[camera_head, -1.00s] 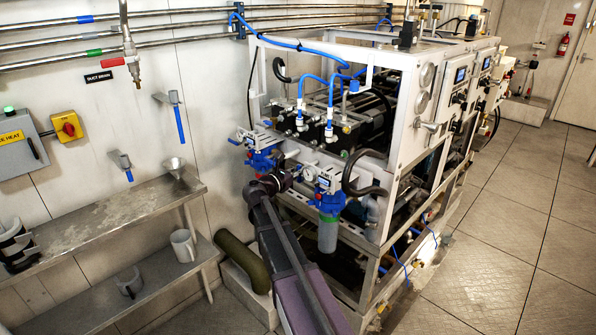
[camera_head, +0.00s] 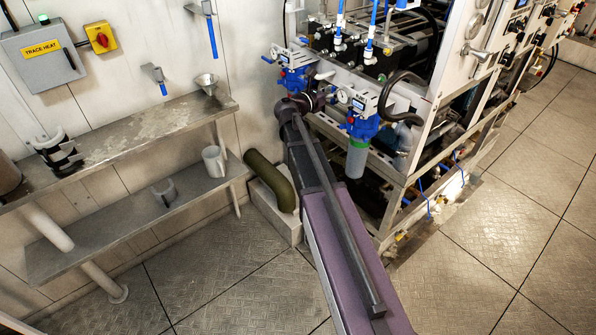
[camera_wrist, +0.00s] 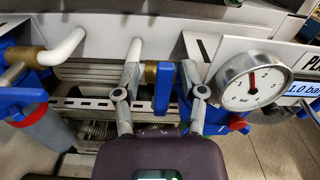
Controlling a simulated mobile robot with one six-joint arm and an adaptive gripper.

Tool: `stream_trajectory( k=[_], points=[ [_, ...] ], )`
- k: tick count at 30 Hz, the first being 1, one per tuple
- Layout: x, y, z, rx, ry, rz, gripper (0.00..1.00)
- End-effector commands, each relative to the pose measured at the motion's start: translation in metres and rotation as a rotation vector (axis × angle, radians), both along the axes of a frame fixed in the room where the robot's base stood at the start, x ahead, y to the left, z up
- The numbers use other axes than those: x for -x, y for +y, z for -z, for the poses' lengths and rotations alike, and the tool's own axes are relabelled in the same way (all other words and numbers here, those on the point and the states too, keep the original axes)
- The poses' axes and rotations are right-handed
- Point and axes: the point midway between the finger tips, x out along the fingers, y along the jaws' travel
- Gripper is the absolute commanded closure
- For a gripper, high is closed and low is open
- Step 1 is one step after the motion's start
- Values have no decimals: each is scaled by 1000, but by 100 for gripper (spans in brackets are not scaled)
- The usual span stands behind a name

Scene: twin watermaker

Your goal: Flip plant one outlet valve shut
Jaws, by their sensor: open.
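A blue valve lever (camera_wrist: 163,88) stands upright beside a brass fitting (camera_wrist: 151,72) in the wrist view. I take it as the outlet valve, but no label for it is readable. My gripper (camera_wrist: 160,76) is open, with one finger on each side of the lever. The left finger overlaps the pipe and brass fitting; I cannot tell whether either finger touches anything. In the head view my arm's end reaches the front of the rig (camera_head: 405,190), between two blue filter heads, and hides the lever.
A round pressure gauge (camera_wrist: 253,80) is close right of the fingers, by a panel partly reading "1.0 bar". A blue filter head (camera_wrist: 20,95) is at left. In the head view, a filter with a clear bowl (camera_head: 357,158) hangs right of my arm. Shelves (camera_head: 110,140) stand left.

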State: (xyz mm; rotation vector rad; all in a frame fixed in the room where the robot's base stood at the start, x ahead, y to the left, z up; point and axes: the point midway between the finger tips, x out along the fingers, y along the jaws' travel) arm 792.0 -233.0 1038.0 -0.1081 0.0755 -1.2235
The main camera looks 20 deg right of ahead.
Motion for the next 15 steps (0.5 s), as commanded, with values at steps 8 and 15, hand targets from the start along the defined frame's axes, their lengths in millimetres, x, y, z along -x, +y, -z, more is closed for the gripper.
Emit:
stream_trajectory(
  k=[8, 15],
  points=[
    [1, 17, 1, 39, 107, -4, 46],
    [12, 49, 1, 39, 106, -4, 46]
  ],
)
